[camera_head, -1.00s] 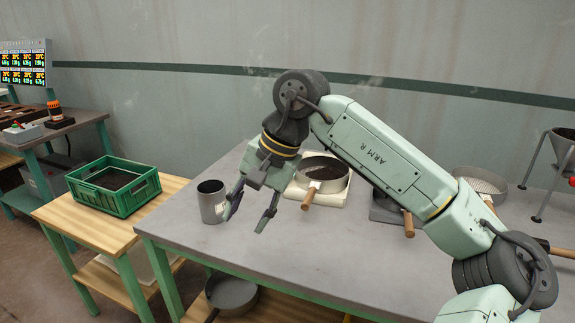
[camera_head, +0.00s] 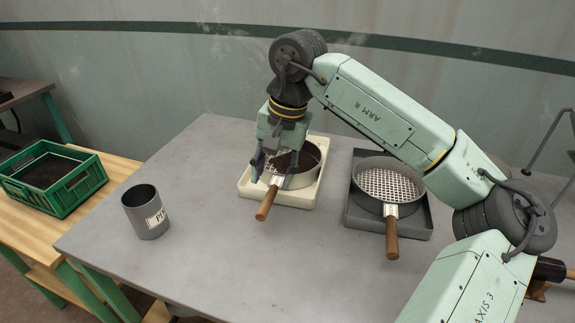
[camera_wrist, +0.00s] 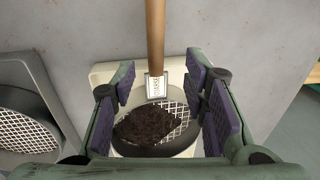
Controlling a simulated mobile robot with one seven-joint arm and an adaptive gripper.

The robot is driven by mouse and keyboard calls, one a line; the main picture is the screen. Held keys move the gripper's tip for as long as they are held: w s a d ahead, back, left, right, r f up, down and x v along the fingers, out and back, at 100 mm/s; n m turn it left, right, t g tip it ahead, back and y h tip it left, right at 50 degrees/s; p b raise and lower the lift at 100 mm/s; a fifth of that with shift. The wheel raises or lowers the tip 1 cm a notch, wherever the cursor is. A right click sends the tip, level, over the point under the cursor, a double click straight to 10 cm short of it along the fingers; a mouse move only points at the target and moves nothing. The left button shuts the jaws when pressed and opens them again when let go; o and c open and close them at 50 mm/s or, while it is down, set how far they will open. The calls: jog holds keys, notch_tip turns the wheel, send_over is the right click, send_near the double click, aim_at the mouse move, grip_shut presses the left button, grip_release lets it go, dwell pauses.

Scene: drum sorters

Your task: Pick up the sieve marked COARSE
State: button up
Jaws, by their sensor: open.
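A round sieve (camera_head: 311,160) with a wooden handle rests on a cream tray (camera_head: 300,200). In the wrist view its mesh (camera_wrist: 176,108) is partly covered by dark soil (camera_wrist: 148,124), and its handle (camera_wrist: 155,35) points up the picture. A small label (camera_wrist: 155,87) sits at the handle's base; I cannot read it surely. My gripper (camera_head: 273,172) is open above this sieve, its fingers (camera_wrist: 163,96) on either side of the handle's base, holding nothing. A second sieve (camera_head: 385,184) with open mesh stands on a dark tray (camera_head: 418,231) to the right; its mesh shows in the wrist view (camera_wrist: 22,130).
A grey metal cup (camera_head: 147,216) with a label stands at the table's left. A green crate (camera_head: 75,188) with dark contents sits on a wooden side bench (camera_head: 112,176). The grey table (camera_head: 200,260) is clear in front of the sieves.

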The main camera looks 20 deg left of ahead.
aim_at(271, 194)
jog(key=f, duration=0.2)
jog(key=f+p, duration=0.1)
jog(key=f, duration=0.1)
jog(key=f+p, duration=0.1)
jog(key=f, duration=0.2)
jog(key=shift+s+a, duration=0.25)
jog(key=shift+a, duration=0.15)
jog(key=shift+c, duration=0.2)
grip_shut()
jog(key=shift+r, duration=0.1)
